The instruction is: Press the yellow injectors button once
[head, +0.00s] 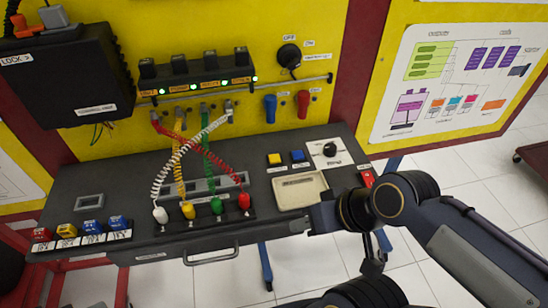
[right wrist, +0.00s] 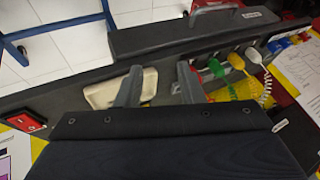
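Another yellow button (head: 67,231) stands in a row of coloured buttons at the console's front left. The labels are too small to read, so I cannot tell which yellow one is the injectors button. My left gripper is not in view.
The beige tray (head: 300,190) lies in front of the yellow and blue pair. Coiled cables (head: 180,160) run from the back panel to coloured plugs (head: 188,209). A black knob (head: 330,150) and a red switch (head: 367,178) are on the right. A handle (head: 211,254) juts from the front.

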